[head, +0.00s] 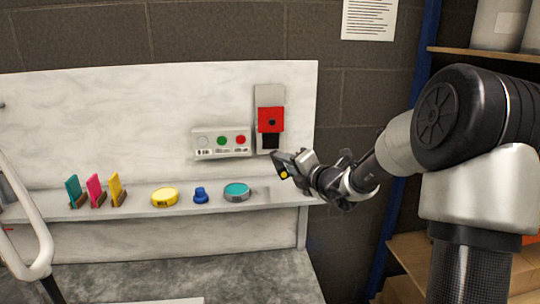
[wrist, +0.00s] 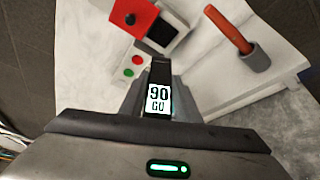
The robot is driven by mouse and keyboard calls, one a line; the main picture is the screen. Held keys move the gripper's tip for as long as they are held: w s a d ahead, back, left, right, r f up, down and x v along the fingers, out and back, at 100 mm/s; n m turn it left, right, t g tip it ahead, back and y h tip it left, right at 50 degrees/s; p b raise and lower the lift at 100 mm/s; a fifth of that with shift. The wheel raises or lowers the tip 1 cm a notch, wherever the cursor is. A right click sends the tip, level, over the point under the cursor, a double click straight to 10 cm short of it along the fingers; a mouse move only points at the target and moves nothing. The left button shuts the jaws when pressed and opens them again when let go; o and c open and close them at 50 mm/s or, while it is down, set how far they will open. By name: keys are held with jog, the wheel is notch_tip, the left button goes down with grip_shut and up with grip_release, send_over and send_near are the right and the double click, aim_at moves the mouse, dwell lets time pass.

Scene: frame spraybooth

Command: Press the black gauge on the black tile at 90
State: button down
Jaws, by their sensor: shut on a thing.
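My gripper (head: 303,168) is shut on the black gauge (head: 282,163), which has a yellow spot on the side facing the head camera. In the wrist view the gauge (wrist: 158,90) sits between the fingers (wrist: 158,98), and its lit display reads 90 with what looks like GO below. The black tile (head: 270,141) is on the grey wall plate, directly under a red tile (head: 270,119). It also shows in the wrist view (wrist: 162,32), beyond the gauge's far end. The gauge is just below and in front of the black tile in the head view; they look apart.
A white button box (head: 222,143) is left of the tiles. The shelf holds teal, pink and yellow cards (head: 96,190), a yellow disc (head: 165,197), a blue knob (head: 200,195) and a teal disc (head: 236,192). The wrist view shows an orange stick (wrist: 228,28) in a grey holder (wrist: 256,63).

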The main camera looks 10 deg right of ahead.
jog(key=s+a+f+n+g+y, duration=0.1)
jog(key=s+f+n+g+y, duration=0.25)
jog(key=s+f, duration=0.45)
jog(key=s+a+f+n+g+y, duration=0.1)
jog(key=s+f+n+g+y, duration=0.25)
jog(key=s, duration=0.85)
notch_tip(320, 180, up, 6)
jog(key=t+p, duration=0.1)
jog(key=p, duration=1.3)
jog(key=shift+w+d+r, duration=0.15)
jog(key=shift+d+r, duration=0.05)
